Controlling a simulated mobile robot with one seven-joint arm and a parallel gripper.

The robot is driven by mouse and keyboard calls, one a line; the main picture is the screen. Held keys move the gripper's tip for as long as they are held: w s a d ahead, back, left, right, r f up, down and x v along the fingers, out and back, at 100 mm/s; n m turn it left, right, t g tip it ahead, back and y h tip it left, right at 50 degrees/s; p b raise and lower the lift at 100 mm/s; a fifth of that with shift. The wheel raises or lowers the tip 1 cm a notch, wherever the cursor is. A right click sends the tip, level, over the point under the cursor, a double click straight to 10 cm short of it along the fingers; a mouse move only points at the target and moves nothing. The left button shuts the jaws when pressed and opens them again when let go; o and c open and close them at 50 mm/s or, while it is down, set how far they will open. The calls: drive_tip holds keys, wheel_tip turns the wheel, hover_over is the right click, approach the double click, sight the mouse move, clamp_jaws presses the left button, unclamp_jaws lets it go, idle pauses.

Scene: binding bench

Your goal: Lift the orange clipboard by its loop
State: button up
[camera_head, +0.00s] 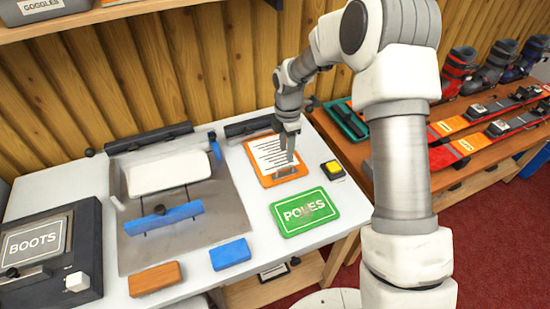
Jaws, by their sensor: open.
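The orange clipboard (265,177) lies flat on the white bench top, near the middle of the picture. A white sheet with dark printed lines covers most of it. My gripper (287,155) comes down from above over the right part of the clipboard, and its fingers look open. I cannot tell whether the fingertips touch the clipboard or hover just above it. I cannot make out the loop clearly; my gripper hides part of the clipboard.
A green POLES sign (305,212) and a yellow-topped black block (332,170) lie close to the clipboard. A grey press plate with a blue bar (164,218), a blue block (230,254), an orange block (155,278) and a BOOTS box (85,250) fill the left side.

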sight(285, 168)
drive_tip(key=f, duration=0.9)
drive_tip(key=shift+w+f, duration=0.2)
clamp_jaws()
drive_tip(key=shift+r, duration=0.1)
idle(1.1)
